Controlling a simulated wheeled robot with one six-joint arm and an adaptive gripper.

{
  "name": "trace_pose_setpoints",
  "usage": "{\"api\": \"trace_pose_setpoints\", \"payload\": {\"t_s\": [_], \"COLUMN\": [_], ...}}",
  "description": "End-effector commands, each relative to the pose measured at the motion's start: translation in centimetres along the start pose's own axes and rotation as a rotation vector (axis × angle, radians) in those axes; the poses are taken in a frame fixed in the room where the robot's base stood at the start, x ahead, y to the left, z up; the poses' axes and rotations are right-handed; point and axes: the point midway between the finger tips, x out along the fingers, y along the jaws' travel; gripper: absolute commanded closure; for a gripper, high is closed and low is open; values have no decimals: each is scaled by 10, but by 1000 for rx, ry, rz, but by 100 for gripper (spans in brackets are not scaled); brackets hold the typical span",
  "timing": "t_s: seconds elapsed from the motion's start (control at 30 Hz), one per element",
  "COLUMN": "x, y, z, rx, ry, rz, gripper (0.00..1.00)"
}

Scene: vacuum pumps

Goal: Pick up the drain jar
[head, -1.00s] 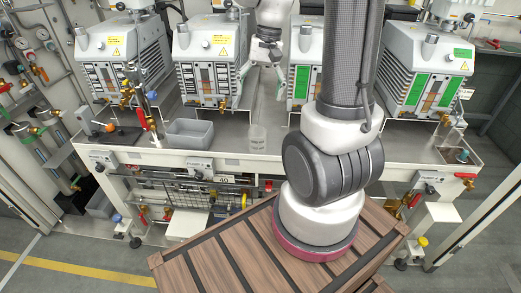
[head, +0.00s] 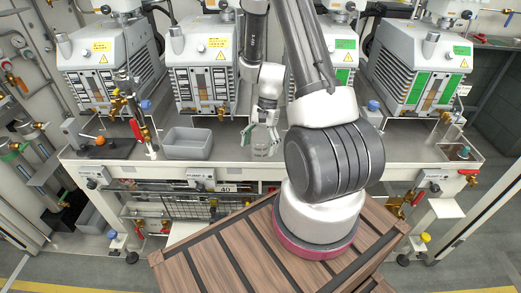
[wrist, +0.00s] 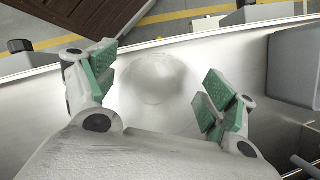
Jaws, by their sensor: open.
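The drain jar (head: 261,151) is a clear, see-through jar standing on the steel bench top near its front edge, in the middle of the head view. My gripper (head: 262,136) is down at the jar, with its fingers around the jar's upper part. In the wrist view the jar (wrist: 158,78) shows as a pale, round, glassy shape between the green-padded fingers of my gripper (wrist: 160,87). The fingers are open, with a gap visible on either side of the jar. The jar's outline is faint against the bright bench.
A grey bin (head: 188,144) stands on the bench left of the jar. Several vacuum pumps (head: 418,75) line the back of the bench. A red-handled valve (head: 138,131) stands further left. A brown slatted wooden surface (head: 225,255) lies in front of the bench.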

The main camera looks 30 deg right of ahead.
Motion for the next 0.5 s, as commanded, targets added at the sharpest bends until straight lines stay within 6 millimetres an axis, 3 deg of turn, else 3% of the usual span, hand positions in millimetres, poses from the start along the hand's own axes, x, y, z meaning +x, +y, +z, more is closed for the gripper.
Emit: {"api": "trace_pose_setpoints", "payload": {"t_s": [0.1,0.37,0.5], "x": [12,14,14], "y": [0,0,0], "z": [0,0,0], "rx": [0,-1,-1], "ry": [-1,1,1], "rz": [1,0,0], "gripper": [16,17,43]}}
